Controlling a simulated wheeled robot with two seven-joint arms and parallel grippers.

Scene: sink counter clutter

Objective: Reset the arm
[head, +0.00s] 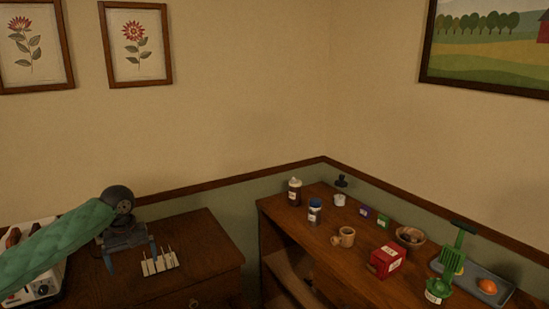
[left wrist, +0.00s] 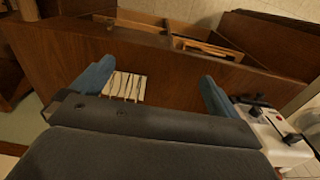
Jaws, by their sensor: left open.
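My left arm comes in from the left in a green quilted sleeve. Its gripper (head: 130,259) is over the left wooden cabinet top, with two blue fingers spread apart and pointing down. In the left wrist view the gripper (left wrist: 157,68) is open, with nothing between its fingers. A small white slotted rack (head: 160,263) is on the cabinet top just right of the fingers in the head view. The rack (left wrist: 126,88) also shows beyond the fingers in the left wrist view; I cannot tell the exact gap. My right gripper is not in view.
A white toaster-like appliance (head: 42,287) stands at the left, partly behind my arm. The right counter (head: 305,222) holds jars, a wooden mug (head: 344,237), a red box (head: 387,260), a bowl (head: 410,236), a green device (head: 446,270) and a grey tray (head: 470,272). Walls close the corner.

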